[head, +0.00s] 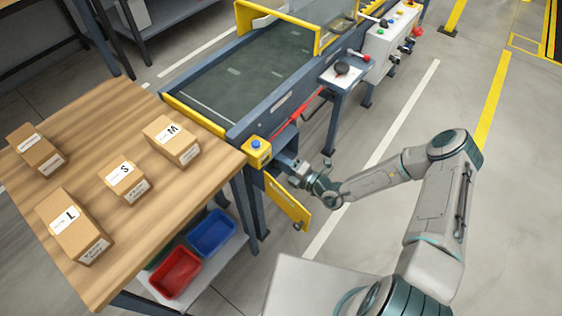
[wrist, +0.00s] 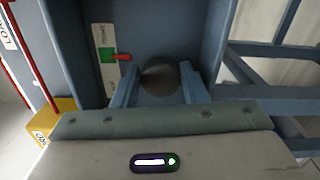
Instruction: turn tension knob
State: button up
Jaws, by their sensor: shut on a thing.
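The tension knob (wrist: 160,76) is a dark round knob inside a blue-grey recess in the conveyor's side. My gripper (wrist: 160,84) is shut on it, with one blue-grey finger on each side. In the head view my gripper (head: 290,167) reaches into the recess at the near end of the conveyor (head: 245,75), and the knob is hidden there. Left of the knob, a pale gauge plate (wrist: 103,38) carries a green band (wrist: 107,56). A red pointer (wrist: 122,57) stands at the green band's right edge.
A yellow panel (head: 287,203) hangs open just below my gripper. A yellow box with a blue button (head: 257,151) sits above it. A wooden table (head: 95,150) with several cartons stands left, with red (head: 175,272) and blue (head: 212,233) bins below.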

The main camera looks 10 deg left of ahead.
jog(key=o, duration=0.9)
jog(key=shift+o, duration=0.2)
jog(key=shift+f, duration=0.1)
